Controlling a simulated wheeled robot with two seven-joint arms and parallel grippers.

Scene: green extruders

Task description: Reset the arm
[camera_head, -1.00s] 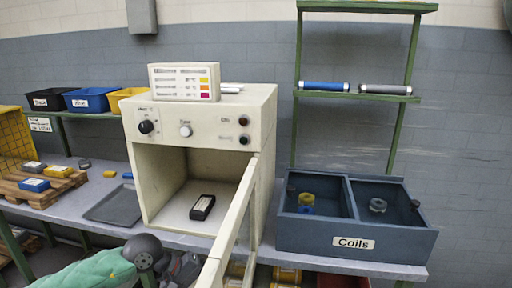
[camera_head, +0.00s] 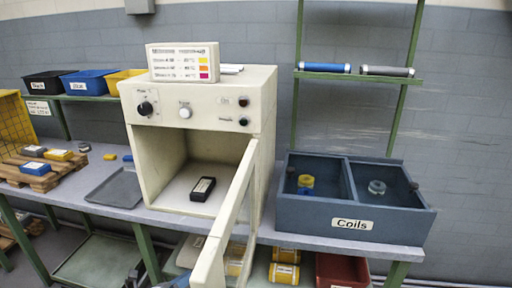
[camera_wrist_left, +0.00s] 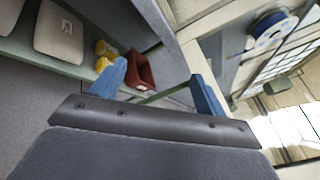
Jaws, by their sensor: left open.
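My left gripper (camera_wrist_left: 158,85) shows in the left wrist view, its two blue fingers spread wide apart with nothing between them. Past the fingers are a green shelf bar and grey floor. In the head view only a small dark and blue part, perhaps of my left arm, shows at the bottom edge, in front of the bench. The gripper touches nothing that I can see. My right gripper is in neither view.
A cream oven (camera_head: 200,100) stands on the bench with its door (camera_head: 228,222) swung open toward me and a black block (camera_head: 203,188) inside. The Coils box (camera_head: 385,230) is to its right, a grey tray (camera_head: 114,187) to its left. Yellow rolls (camera_head: 284,273) and a red bin (camera_head: 340,270) sit below.

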